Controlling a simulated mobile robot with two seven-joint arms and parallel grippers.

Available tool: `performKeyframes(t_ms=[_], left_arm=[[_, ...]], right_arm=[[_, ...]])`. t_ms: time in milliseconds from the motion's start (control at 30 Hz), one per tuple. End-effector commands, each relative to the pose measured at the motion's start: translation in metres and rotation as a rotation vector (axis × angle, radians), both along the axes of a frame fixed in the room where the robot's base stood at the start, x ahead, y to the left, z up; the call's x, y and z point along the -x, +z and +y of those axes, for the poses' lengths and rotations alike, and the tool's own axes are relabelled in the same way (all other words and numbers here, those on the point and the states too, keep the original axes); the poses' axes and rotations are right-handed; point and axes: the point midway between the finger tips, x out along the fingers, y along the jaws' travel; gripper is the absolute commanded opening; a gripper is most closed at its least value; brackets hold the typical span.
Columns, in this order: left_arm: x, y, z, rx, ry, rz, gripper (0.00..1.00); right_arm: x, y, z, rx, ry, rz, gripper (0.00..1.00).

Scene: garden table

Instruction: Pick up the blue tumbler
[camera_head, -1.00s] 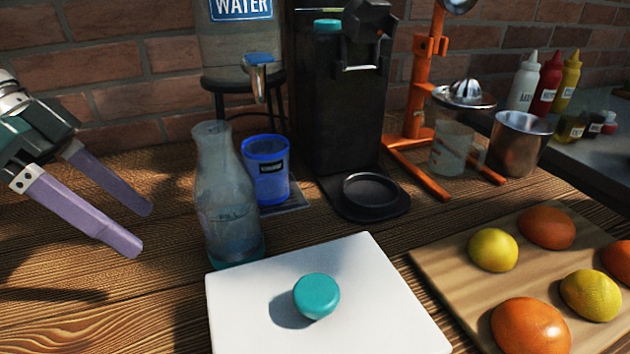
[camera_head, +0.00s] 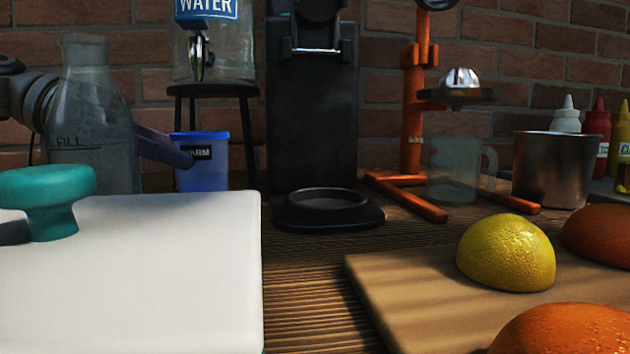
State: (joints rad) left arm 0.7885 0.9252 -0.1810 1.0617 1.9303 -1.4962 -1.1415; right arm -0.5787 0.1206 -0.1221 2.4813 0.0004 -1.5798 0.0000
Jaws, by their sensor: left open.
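The blue tumbler (camera_head: 206,168) with a dark label stands upright below the water dispenser's tap, left of the black machine. My left gripper (camera_head: 172,152) reaches in from the left behind the glass bottle (camera_head: 92,125). One purple finger shows at the tumbler's left side and overlaps its edge. The other finger is hidden, so I cannot tell if the jaws are around the tumbler or beside it. The gripper is open. The bottle hides most of its body. My right gripper is not in view.
A white board (camera_head: 200,270) with a teal knob (camera_head: 50,195) lies in front. A black machine (camera_head: 312,120) stands right of the tumbler. An orange press (camera_head: 413,120), a metal cup (camera_head: 550,168) and a fruit board (camera_head: 410,300) are further right.

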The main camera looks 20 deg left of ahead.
Motion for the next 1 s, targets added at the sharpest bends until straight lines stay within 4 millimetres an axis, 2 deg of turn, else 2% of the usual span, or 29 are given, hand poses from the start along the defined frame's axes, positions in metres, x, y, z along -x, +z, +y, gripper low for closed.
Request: performKeyframes(t_ms=[167,400,700,767,1000], left_arm=[[-0.008,-0.006,-0.013,-0.001,-0.001,0.001,1.00],[-0.026,-0.018,-0.043,0.001,-0.001,0.003,1.00],[-0.030,-0.022,-0.049,0.000,0.002,0.002,1.00],[-0.030,-0.022,-0.049,0.000,0.002,0.002,0.95],[-0.030,-0.022,-0.049,-0.001,0.002,0.003,0.69]], right_arm=[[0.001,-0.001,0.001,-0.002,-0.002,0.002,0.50],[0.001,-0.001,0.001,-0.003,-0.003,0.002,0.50],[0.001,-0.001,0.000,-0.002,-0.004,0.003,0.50],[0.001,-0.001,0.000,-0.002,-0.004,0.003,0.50],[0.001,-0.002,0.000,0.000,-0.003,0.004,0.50]])
